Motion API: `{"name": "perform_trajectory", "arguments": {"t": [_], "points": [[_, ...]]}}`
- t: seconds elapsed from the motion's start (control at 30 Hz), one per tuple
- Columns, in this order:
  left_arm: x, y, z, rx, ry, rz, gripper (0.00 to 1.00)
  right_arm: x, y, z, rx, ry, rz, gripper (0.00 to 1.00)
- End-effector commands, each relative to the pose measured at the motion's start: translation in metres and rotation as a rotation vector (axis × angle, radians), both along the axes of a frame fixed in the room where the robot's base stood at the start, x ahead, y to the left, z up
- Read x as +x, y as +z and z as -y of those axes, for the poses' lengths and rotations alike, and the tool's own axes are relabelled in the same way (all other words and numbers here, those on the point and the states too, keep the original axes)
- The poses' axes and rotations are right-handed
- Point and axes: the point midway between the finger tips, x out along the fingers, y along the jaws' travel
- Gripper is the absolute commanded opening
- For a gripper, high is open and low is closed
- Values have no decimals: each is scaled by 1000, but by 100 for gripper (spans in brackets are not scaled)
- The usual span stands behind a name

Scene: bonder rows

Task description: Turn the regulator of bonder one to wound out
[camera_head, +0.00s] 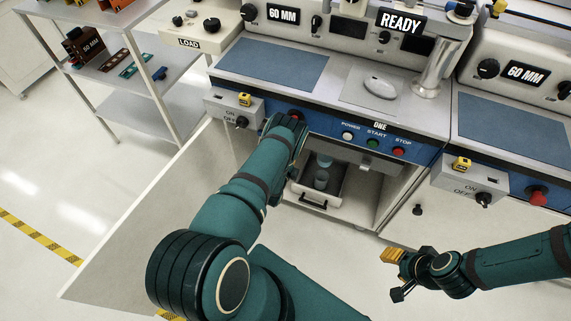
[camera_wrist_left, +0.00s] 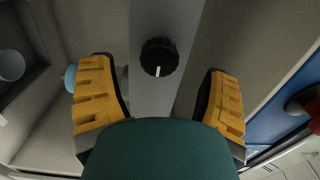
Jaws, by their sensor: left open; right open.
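Bonder one (camera_head: 430,122) has a blue front strip with the label ONE. The cabinet below it is open. A round black knob (camera_wrist_left: 159,57) with a white pointer line shows in the left wrist view, on a grey strip; it looks like the regulator. Its line points to the bottom of that picture. My left gripper (camera_wrist_left: 160,80) is open, with one yellow finger on each side of the knob and a gap on both sides. In the head view my left arm hides the knob and that gripper. My right gripper (camera_head: 392,275) is open and empty, low at the right.
The open cabinet door (camera_head: 150,215) stands out at the left. A drawer with a handle (camera_head: 314,201) and a bluish bottle (camera_head: 321,178) are inside the cabinet. A red button (camera_wrist_left: 303,105) shows right of the knob. An ON/OFF switch box (camera_head: 226,108) is left of my arm.

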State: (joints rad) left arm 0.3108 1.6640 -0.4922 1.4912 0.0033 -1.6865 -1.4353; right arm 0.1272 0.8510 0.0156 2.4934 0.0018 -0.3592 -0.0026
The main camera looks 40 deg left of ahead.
Motion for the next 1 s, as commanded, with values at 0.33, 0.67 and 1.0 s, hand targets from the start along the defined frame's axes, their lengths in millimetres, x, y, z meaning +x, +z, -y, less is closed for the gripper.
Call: {"name": "perform_trajectory", "arguments": {"t": [0.33,0.67,1.0], "points": [[-63,-1,15,1,1,-2,77,0,0,0,0,0,0,47],[-79,0,19,1,1,1,77,0,0,0,0,0,0,47],[-79,0,18,1,1,1,77,0,0,0,0,0,0,47]]}}
